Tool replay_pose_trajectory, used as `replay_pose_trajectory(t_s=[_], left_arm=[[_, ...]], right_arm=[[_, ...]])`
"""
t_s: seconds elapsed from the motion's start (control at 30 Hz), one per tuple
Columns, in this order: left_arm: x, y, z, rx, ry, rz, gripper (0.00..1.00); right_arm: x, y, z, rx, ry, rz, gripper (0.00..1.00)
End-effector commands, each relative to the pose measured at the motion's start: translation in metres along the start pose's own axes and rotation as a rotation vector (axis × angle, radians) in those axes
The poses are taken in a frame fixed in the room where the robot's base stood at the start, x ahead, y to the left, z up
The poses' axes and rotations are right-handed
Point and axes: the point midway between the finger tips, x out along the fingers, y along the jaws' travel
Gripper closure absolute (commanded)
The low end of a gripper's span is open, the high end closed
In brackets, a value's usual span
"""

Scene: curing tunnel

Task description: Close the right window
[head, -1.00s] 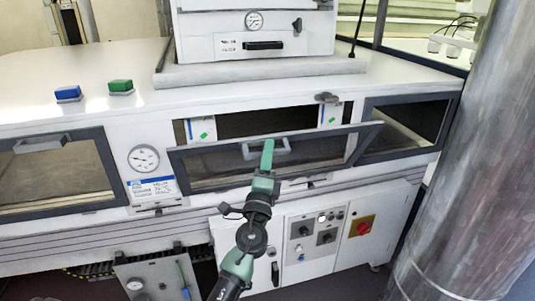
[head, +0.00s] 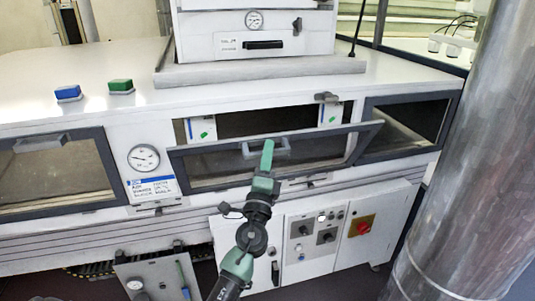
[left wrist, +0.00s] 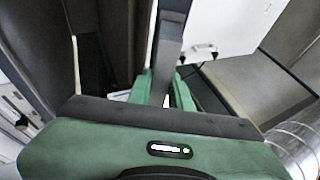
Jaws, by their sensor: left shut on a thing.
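The right window (head: 215,167) is a grey-framed pane in the middle of the head view. It stands open, tilted out from the white cabinet, with a dark gap above its top edge. Its grey handle (head: 283,148) is near the top middle of the frame. My left gripper (head: 267,150) is at this handle, with its green fingers closed around it. In the left wrist view a grey bar of the handle (left wrist: 168,55) runs between the green fingers (left wrist: 165,92). The fingertips are partly hidden there. My right gripper is in neither view.
A closed left window (head: 55,175) with its own handle is at the left. A gauge (head: 143,157) sits between the windows. Blue (head: 68,93) and green (head: 121,86) buttons stand on the cabinet top. A control panel with a red switch (head: 362,225) is below right.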

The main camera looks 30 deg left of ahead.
Motion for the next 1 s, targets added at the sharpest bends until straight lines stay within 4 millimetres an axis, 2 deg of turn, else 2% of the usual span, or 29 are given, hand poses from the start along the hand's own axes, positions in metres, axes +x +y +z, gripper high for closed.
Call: replay_pose_trajectory(t_s=[0.63,0.77,1.0], left_arm=[[0.004,-0.001,0.001,0.000,0.000,-0.001,1.00],[0.026,-0.004,0.011,0.002,-0.001,-0.003,1.00],[0.085,0.002,0.035,0.002,-0.001,-0.003,1.00]], right_arm=[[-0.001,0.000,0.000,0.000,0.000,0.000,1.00],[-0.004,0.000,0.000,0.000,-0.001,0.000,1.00],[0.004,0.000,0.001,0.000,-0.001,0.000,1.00]])
